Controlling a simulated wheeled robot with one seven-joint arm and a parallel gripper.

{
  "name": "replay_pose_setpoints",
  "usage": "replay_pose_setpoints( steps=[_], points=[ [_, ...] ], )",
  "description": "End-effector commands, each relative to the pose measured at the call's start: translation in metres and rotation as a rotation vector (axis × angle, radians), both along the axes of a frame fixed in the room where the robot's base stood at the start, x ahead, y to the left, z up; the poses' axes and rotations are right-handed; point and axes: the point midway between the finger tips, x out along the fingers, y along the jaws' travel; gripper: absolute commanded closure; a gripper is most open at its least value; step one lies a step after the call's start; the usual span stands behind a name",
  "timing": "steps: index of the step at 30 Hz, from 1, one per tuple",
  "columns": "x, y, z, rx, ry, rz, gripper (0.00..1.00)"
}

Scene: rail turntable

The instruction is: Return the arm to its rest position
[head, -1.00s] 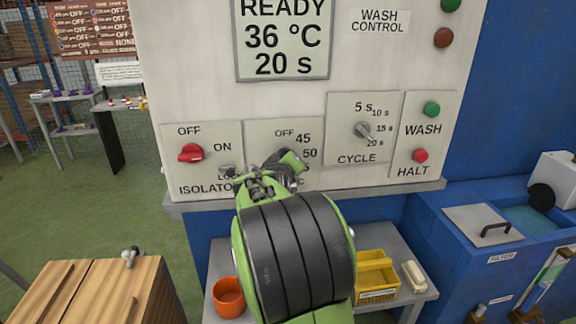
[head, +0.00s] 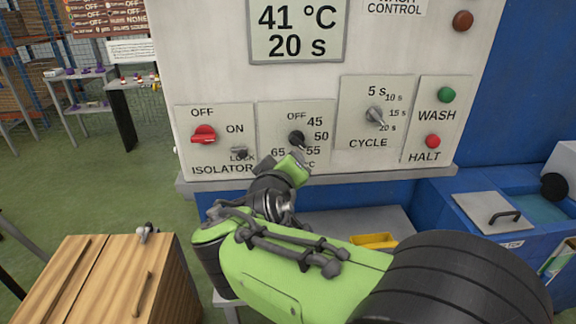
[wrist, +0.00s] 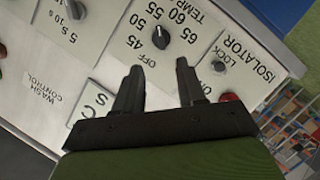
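My arm (head: 290,275) reaches from the lower right of the head view up to the front of the wash control panel (head: 215,65). In the wrist view my gripper (wrist: 158,68) has its two dark fingers apart with nothing between them. The fingers point at the panel, near the temperature dial (wrist: 161,36) and the isolator plate. In the head view the green wrist end (head: 292,168) is just below the temperature dial (head: 296,138); the fingertips are hidden there.
The panel carries a red isolator switch (head: 204,134), a cycle dial (head: 375,115) and a display (head: 297,30) reading 41 °C, 20 s. A wooden cabinet (head: 100,285) stands lower left. A yellow bin (head: 373,240) shows behind my arm. A blue filter tank (head: 440,205) stands right.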

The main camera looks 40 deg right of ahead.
Motion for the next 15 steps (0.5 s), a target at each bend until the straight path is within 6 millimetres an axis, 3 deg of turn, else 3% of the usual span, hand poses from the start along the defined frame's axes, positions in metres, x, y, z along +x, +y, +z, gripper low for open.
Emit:
replay_pose_setpoints(
  steps=[11, 14, 15],
  points=[
    [0.0, 0.0, 0.0, 0.004, 0.001, 0.0, 0.6],
    [-0.01, 0.008, -0.002, 0.128, 0.004, 0.016, 0.6],
    [-0.019, 0.019, -0.004, 0.238, 0.012, 0.033, 0.6]
  ],
)
